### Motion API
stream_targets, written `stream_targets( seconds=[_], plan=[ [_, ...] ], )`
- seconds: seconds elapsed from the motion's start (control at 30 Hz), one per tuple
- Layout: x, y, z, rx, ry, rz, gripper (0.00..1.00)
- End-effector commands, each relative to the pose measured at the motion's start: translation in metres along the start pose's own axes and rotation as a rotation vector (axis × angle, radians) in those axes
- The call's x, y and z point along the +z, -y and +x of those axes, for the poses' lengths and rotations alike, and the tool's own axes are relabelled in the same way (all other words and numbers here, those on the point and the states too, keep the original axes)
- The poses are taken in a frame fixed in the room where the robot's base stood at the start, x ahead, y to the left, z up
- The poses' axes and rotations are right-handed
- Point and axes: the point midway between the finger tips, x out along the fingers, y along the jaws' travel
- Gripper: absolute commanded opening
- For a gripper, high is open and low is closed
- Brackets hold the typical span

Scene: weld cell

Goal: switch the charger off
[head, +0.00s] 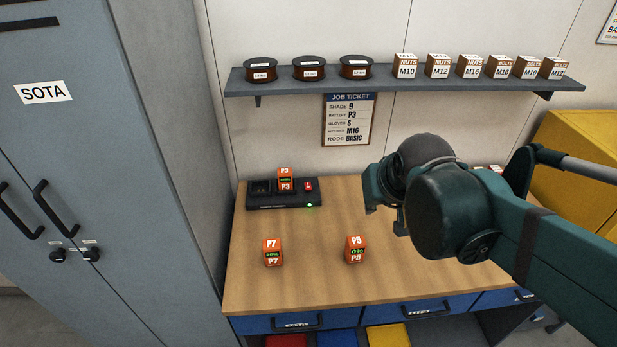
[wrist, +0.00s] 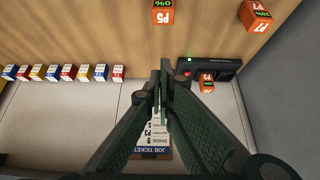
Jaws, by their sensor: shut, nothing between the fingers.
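The black charger (head: 268,203) lies at the back left of the wooden bench. The orange battery P3 (head: 285,179) stands in it. A red switch (head: 308,186) is at its right end, and a green light (head: 309,205) glows on its front. In the wrist view the charger (wrist: 222,68) is right of the fingers, with its red switch (wrist: 187,73) and the battery P3 (wrist: 207,84). My gripper (head: 384,208) is above the bench, right of the charger and apart from it. In the wrist view my gripper (wrist: 162,78) is shut and empty.
Orange batteries P7 (head: 272,252) and P5 (head: 355,249) stand on the bench (head: 310,285) in front of the charger. A shelf (head: 400,86) with spools and boxes hangs above. A job ticket (head: 348,120) is on the wall. A grey cabinet (head: 150,150) is at left.

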Motion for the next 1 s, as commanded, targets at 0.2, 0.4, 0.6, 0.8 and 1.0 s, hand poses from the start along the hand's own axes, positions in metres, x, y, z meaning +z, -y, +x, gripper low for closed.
stream_targets(
  seconds=[0.2,0.4,0.6,0.8,1.0],
  plan=[
    [-0.027,0.008,0.011,-0.002,0.007,-0.001,0.00],
    [-0.049,0.015,0.023,-0.002,0.013,0.000,0.00],
    [-0.070,0.022,0.037,-0.002,0.018,-0.001,0.00],
    [-0.090,0.031,0.053,-0.002,0.025,-0.001,0.00],
    [-0.109,0.040,0.070,-0.002,0.031,-0.001,0.00]
  ],
)
